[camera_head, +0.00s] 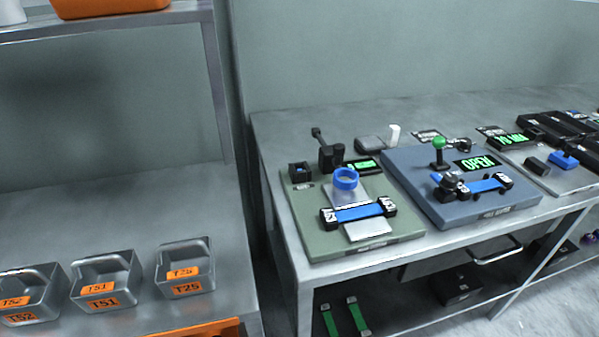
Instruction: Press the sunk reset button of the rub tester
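A device on a green base plate (305,222) stands at the left end of the right-hand table and looks like the rub tester. It carries a black upright arm (328,153), a blue ring (346,179) over a pale plate, and a small display with green characters (363,166). A blue strap (358,213) lies across its front between two black end blocks. A small black box (299,170) sits at its back left corner. I cannot make out a sunk reset button at this size. Neither of my grippers is in view.
More black units (555,128) stand farther right. Metal bins (184,268) with orange labels sit on the left table. Green straps (357,316) lie on the lower shelf.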

